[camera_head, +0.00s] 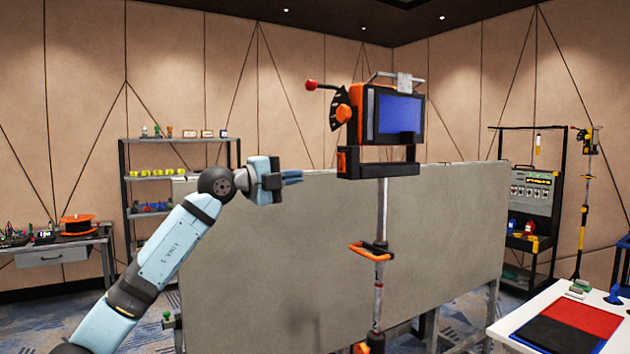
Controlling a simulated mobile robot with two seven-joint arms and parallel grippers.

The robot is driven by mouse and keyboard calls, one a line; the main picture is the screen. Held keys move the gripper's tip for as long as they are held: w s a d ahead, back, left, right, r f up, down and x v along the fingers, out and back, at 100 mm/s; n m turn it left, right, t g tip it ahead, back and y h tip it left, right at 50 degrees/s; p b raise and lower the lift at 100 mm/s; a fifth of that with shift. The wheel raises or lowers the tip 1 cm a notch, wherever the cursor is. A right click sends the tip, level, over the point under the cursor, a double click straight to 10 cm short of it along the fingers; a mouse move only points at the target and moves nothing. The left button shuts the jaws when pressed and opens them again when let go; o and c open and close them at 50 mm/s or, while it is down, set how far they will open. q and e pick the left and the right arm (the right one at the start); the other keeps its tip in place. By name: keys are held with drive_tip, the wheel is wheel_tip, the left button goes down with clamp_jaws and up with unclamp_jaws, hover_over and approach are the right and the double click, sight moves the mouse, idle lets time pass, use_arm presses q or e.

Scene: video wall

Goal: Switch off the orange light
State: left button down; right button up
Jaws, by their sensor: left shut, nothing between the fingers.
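The orange light (354,127) stands in the middle of the view, an orange and black housing with a blue panel on its front. It sits on top of an upright pole (382,215) with an orange handle partway down. A dark lever with a red knob (311,85) sticks out at its upper left. My left gripper (299,177) is shut and empty, pointing right. It appears left of and a little lower than the housing, apart from it in the picture; the depth gap is hard to judge. My right gripper is not in view.
A large grey panel (255,260) stands around the pole and lower arm area. A yellow and black pole tool (585,180) stands at far right, beside a dark rack (562,190). A white table (530,307) is at lower right. Shelves (152,178) stand at back left.

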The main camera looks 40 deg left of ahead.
use_arm(q)
drive_tip(key=v, duration=0.3)
drive_tip(key=shift+s+a+f+b, duration=0.1)
drive_tip(key=shift+s+a+b, duration=0.05)
drive_tip(key=shift+b, duration=0.2)
drive_tip(key=shift+s, duration=0.1)
